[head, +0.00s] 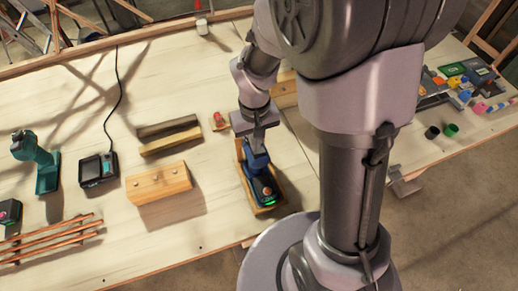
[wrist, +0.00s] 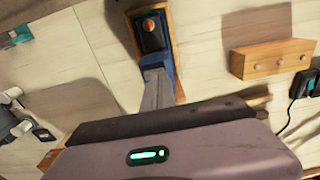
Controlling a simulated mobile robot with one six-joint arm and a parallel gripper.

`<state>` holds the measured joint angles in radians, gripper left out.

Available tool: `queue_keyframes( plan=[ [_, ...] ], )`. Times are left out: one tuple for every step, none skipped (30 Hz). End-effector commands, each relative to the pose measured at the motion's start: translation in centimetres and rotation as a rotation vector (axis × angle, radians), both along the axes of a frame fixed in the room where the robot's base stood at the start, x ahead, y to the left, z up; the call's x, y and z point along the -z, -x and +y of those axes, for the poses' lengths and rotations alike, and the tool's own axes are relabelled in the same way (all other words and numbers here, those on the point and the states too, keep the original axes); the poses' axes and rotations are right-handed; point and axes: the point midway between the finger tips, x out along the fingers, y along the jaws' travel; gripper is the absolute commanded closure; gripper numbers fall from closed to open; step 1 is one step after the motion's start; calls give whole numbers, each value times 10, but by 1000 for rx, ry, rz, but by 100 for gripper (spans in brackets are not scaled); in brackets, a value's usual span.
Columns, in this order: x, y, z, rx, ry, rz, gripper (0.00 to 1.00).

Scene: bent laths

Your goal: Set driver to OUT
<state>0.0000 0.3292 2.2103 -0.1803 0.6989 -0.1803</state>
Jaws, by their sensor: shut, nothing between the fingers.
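A blue driver (head: 256,163) lies in a wooden cradle (head: 241,178) near the middle of the table. Its dark base end, with an orange-red spot and a small green light, points toward the table's front edge. In the wrist view the driver (wrist: 153,62) shows at the top centre, with its dark end and orange spot uppermost. My gripper (head: 258,145) is shut and empty, with its fingertips at the driver's rear end. In the wrist view my gripper (wrist: 158,90) reaches up to the blue body; I cannot tell if they touch. The direction switch cannot be made out.
A wooden block with pegs (head: 158,184), two laths (head: 169,136) and a charger (head: 98,169) lie to the left. A teal tool (head: 40,163) stands farther left, above copper-coloured rods (head: 50,240). Small coloured items (head: 465,92) lie at the right.

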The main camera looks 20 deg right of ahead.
Motion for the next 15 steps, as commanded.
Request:
queue_keyframes(
  plan=[
    [1,0,0,0,0,0,100],
    [2,0,0,0,0,0,100],
    [3,0,0,0,0,0,100],
    [3,0,0,0,0,0,100],
    [4,0,0,0,0,0,100],
    [4,0,0,0,0,0,100],
    [5,0,0,0,0,0,100],
    [5,0,0,0,0,0,100],
    [6,0,0,0,0,0,100],
    [6,0,0,0,0,0,100],
    [7,0,0,0,0,0,100],
    [7,0,0,0,0,0,100],
    [8,0,0,0,0,0,100],
    [8,0,0,0,0,0,100],
    [9,0,0,0,0,0,100]
  ],
)
